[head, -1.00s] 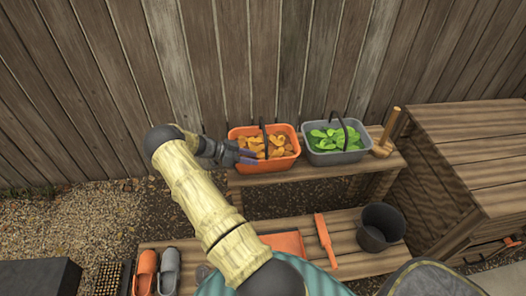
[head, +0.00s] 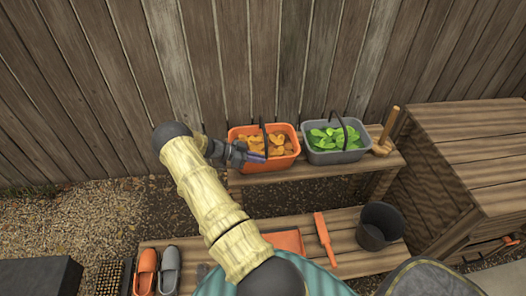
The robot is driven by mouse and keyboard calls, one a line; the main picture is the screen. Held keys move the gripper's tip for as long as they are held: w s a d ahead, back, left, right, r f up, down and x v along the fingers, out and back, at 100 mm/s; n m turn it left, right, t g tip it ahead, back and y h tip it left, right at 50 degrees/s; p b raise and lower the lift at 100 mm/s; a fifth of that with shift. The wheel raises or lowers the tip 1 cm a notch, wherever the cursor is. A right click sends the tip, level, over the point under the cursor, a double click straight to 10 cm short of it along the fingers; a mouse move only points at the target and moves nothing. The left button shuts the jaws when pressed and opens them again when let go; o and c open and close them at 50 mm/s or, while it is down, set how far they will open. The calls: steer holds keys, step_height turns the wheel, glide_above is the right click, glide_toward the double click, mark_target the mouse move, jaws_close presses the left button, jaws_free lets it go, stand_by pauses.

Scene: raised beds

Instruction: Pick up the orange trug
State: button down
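The orange trug (head: 280,166) stands on the left part of the upper wooden shelf in the head view. It holds orange-brown pieces, and its dark handle (head: 265,137) stands up over the middle. My gripper (head: 262,156) is at the trug's left half, with its purplish fingertips over the contents close to the handle. I cannot tell whether the fingers touch or enclose the handle, or how far apart they are. The trug rests on the shelf.
A grey trug (head: 337,157) of green leaves stands close on the right, then a wooden tool (head: 383,147). Below are a dark bucket (head: 379,228), an orange-handled tool (head: 325,238) and clogs (head: 146,270). A wooden fence (head: 230,60) closes the back.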

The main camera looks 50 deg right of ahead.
steer(key=shift+r, duration=0.1)
stand_by(0.3)
step_height(320, 180, up, 18)
steer(key=shift+b, duration=0.35)
stand_by(0.8)
